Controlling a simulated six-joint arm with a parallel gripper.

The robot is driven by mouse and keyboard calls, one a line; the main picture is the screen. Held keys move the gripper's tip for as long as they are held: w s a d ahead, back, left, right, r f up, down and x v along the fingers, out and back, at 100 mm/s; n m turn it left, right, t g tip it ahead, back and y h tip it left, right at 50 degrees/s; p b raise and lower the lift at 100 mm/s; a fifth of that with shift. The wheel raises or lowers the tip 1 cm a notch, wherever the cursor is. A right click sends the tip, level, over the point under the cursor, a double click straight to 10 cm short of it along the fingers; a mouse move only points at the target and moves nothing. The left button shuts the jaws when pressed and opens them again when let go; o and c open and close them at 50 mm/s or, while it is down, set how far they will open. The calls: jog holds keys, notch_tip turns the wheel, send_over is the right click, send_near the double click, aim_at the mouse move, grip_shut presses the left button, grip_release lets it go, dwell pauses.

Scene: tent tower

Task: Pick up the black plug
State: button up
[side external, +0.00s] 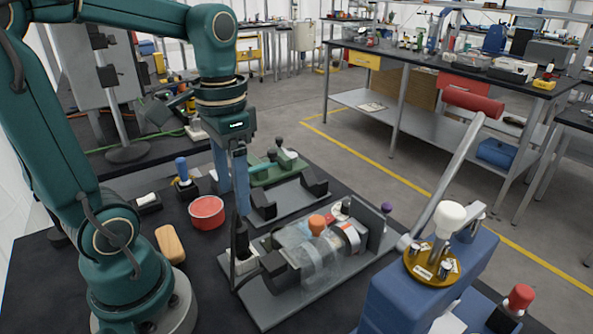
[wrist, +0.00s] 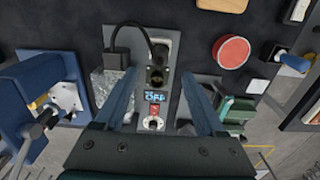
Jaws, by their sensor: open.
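In the wrist view, a black plug (wrist: 157,76) shows between and slightly beyond my fingertips, at the top of a narrow grey panel. A black cable (wrist: 139,27) arches from it toward a black block on the left. Which part is plug and which is socket is hard to tell. My gripper (wrist: 158,82) is open and empty, one finger on each side of the panel.
The panel carries a display reading OFF (wrist: 155,97) and a red switch (wrist: 154,111). A red round tin (side external: 207,212), a wooden block (side external: 170,246) and a blue machine (side external: 390,300) stand around.

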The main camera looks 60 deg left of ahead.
aim_at(238, 225)
notch_tip(238, 225, down, 10)
jog(key=shift+r, duration=0.1)
dwell(0.5)
grip_shut()
